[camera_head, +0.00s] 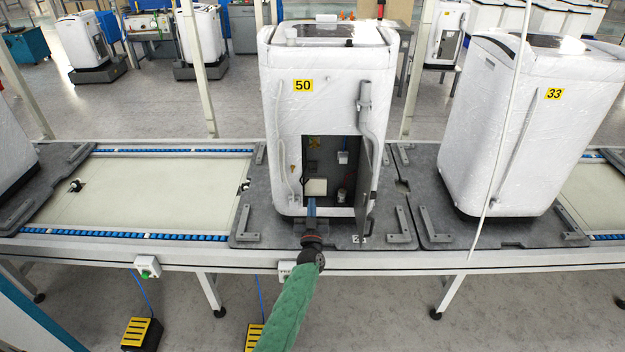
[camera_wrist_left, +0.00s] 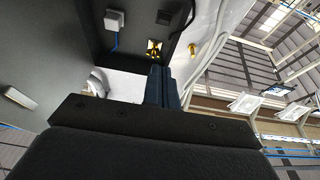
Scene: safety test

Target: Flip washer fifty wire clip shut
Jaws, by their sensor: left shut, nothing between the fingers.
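Washer 50 (camera_head: 320,100), white and film-wrapped with a yellow number label, stands upright on the grey pallet (camera_head: 262,228). A dark opening (camera_head: 318,160) low in its front shows inner parts, with a narrow panel (camera_head: 363,180) hanging open at its right side. My left gripper (camera_head: 311,206) is shut and empty at the lower edge of this opening. In the left wrist view its fingers (camera_wrist_left: 162,84) are together, pointing into the cabinet just below a small yellow-and-dark part (camera_wrist_left: 154,47). I cannot tell which part is the wire clip. My right gripper is not in view.
A grey hose (camera_head: 365,107) hangs on the washer's front right. Washer 33 (camera_head: 500,125) stands to the right. The conveyor line's left section (camera_head: 140,195) is mostly bare. A brass-coloured fitting (camera_wrist_left: 193,48) and pale hoses border the opening in the wrist view.

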